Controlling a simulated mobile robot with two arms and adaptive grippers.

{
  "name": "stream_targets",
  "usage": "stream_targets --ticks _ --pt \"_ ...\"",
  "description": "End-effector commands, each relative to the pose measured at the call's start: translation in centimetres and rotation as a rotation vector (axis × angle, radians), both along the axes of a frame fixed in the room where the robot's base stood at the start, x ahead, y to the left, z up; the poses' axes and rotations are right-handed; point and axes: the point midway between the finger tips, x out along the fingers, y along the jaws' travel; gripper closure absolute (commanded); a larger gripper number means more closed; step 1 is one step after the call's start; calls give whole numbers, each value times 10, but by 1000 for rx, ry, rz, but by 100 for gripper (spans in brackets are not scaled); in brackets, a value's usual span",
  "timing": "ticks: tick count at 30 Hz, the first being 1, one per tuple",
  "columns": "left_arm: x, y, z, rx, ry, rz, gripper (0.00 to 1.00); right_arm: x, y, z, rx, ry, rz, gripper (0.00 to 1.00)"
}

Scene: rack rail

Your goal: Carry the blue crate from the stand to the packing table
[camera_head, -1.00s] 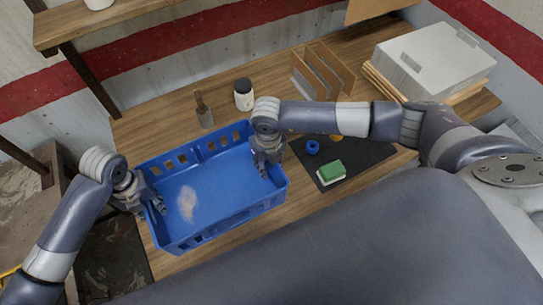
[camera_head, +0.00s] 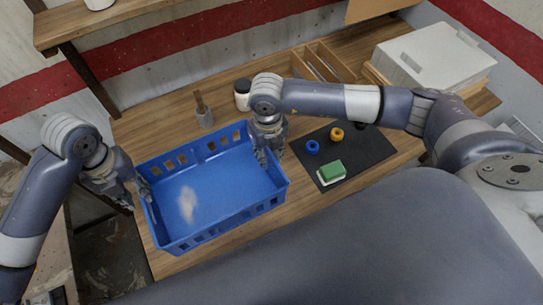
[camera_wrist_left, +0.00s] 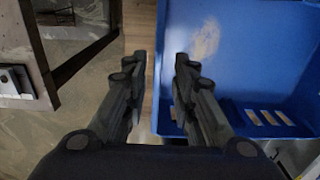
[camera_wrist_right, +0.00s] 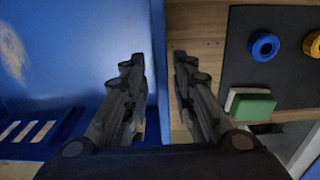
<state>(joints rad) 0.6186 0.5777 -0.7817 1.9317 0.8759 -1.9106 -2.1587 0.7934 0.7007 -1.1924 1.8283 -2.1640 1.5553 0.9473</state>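The blue crate (camera_head: 225,180) sits upright and empty on the wooden table (camera_head: 165,265), with a pale worn patch on its floor. My left gripper (camera_head: 145,192) is at the crate's left end wall. In the left wrist view its fingers (camera_wrist_left: 158,65) are apart, with the crate's rim seen in the gap. My right gripper (camera_head: 268,160) is at the right end wall. In the right wrist view its fingers (camera_wrist_right: 158,65) are also apart, with the wall's edge (camera_wrist_right: 157,35) between them. I cannot tell how far the fingers still overlap the rims.
A dark mat (camera_head: 365,160) right of the crate holds a blue ring (camera_head: 312,147), a yellow ring (camera_head: 336,134) and a green-and-white sponge (camera_head: 332,172). Behind stand a white jar (camera_head: 242,95), a brush (camera_head: 203,112), a wooden divider (camera_head: 325,65) and a white box (camera_head: 428,60).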

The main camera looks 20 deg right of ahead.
Motion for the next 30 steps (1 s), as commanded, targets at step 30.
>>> stream_targets --ticks 30 --pt "0 0 0 0 0 0 75 0 0 54 0 1 0 75"
